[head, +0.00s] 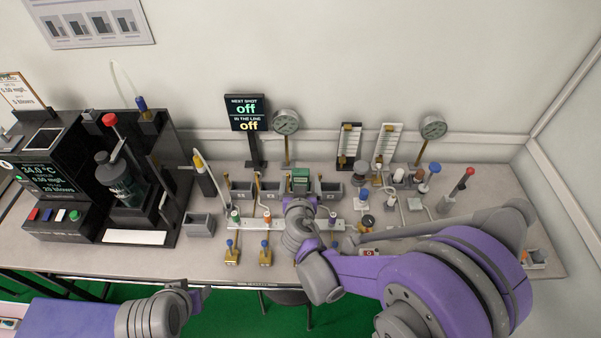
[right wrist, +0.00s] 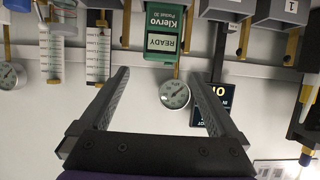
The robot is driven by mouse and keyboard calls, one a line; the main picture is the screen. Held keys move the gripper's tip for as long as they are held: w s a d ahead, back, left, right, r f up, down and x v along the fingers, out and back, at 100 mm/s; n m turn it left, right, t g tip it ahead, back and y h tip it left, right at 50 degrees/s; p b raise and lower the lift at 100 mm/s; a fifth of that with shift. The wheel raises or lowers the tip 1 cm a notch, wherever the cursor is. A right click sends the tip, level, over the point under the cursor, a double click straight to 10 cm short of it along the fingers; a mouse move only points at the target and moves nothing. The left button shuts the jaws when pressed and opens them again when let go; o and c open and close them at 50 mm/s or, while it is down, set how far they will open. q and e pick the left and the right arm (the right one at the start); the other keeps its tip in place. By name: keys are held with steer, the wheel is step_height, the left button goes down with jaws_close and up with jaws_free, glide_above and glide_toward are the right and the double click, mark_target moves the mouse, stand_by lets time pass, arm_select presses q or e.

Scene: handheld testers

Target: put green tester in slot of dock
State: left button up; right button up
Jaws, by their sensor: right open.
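The green tester (head: 300,178) stands upright in the row of grey holders at the middle of the bench. In the right wrist view the green tester (right wrist: 165,42) shows a READY display, just beyond and between the fingertips. My right gripper (right wrist: 158,75) is open and empty. In the head view my right wrist hides the tester's lower part. I cannot tell for sure which part is the dock; a grey open-topped box (head: 200,225) stands beside the black station. My left gripper (head: 196,298) is low in front of the bench, its jaws unclear.
The black station (head: 85,200) with screen and buttons fills the left. Grey holders (head: 242,191) flank the tester. Brass valves (head: 265,255) stand in front. Gauges (head: 286,122) and a black sign (head: 247,112) rise behind. Small parts crowd the right side.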

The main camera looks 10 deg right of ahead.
steer(key=s+d+r+g, duration=0.2)
steer(key=s+d+g, duration=0.45)
steer(key=s, duration=0.75)
steer(key=s+d+n+g+y, duration=0.1)
steer(key=s+n+y, duration=0.1)
steer(key=s, duration=0.9)
steer(key=shift+s+f+y, duration=0.2)
steer(key=shift+f+y, duration=0.05)
steer(key=shift+y, duration=0.05)
steer(key=shift+d+g, duration=0.1)
steer(key=shift+g, duration=0.15)
stand_by(0.5)
